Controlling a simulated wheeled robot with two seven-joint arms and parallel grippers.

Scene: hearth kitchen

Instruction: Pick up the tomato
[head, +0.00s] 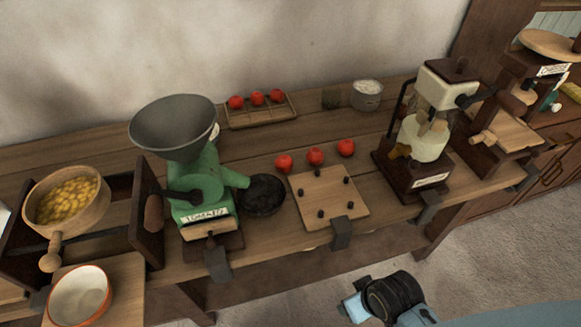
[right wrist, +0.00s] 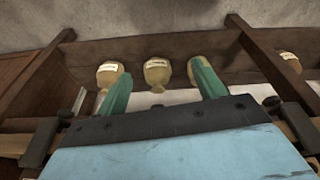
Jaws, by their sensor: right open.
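Three loose red tomatoes lie in a row on the wooden bench: a left tomato (head: 284,163), a middle tomato (head: 316,157) and a right tomato (head: 346,148). Three more red tomatoes (head: 257,99) sit in a shallow wooden tray (head: 262,118) by the wall. My right gripper (head: 352,306) is low in front of the bench, apart from all tomatoes. In the right wrist view its two green fingers (right wrist: 160,84) are spread with nothing held between them. No tomato shows in that view. My left gripper is not in view.
A pegged wooden board (head: 328,195) lies just in front of the loose tomatoes. A green mill (head: 200,180) and dark bowl (head: 263,194) stand left, a cream grinder (head: 424,140) right. Labelled pale containers (right wrist: 157,73) stand beyond the fingers, under dark wooden beams.

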